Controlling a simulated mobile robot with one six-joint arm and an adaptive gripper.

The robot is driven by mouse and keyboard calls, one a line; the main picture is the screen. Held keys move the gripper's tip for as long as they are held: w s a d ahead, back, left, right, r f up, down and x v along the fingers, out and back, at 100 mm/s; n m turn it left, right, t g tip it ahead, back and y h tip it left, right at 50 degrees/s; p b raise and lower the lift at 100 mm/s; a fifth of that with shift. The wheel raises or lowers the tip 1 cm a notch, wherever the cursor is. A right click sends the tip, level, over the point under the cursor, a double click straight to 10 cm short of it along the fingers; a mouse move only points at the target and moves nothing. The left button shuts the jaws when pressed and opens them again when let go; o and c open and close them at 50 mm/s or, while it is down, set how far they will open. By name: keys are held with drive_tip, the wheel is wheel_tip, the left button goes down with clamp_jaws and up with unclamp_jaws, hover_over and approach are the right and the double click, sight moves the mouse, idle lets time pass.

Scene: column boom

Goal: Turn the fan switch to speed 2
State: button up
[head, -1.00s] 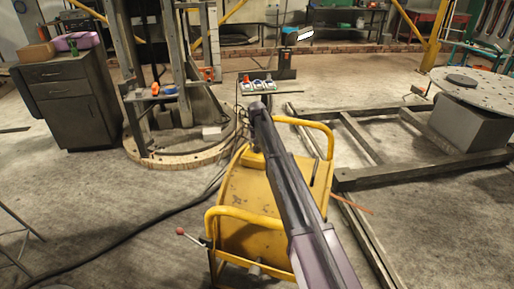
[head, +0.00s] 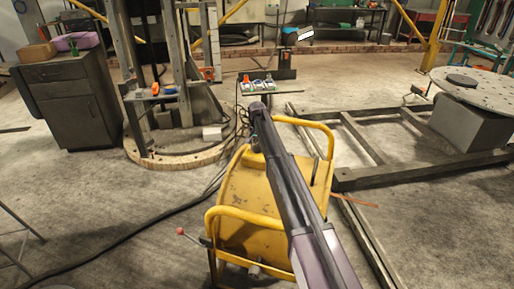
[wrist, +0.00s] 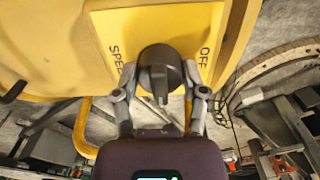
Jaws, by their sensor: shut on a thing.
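In the wrist view, the fan switch is a round black knob (wrist: 160,58) with a raised grip bar, on a yellow panel (wrist: 115,25). The bar points roughly down in the picture. "OFF" is printed right of the knob, and lettering starting "SPE" is at its left, partly hidden by a finger. My gripper (wrist: 160,80) has one finger on each side of the knob and is shut on it. In the head view my own arm crosses the middle; the gripper and the knob cannot be made out there.
A yellow machine with tube handles (head: 240,210) stands under my arm. A small stand with coloured items (head: 258,86) is behind it. A dark cabinet (head: 70,105) is at the left. A metal floor frame (head: 420,178) lies at the right. Black cables (head: 130,240) cross the floor.

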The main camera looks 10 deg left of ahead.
drive_tip(key=o, duration=1.2)
drive_tip(key=shift+c, duration=0.2)
drive_tip(key=shift+n, duration=0.3)
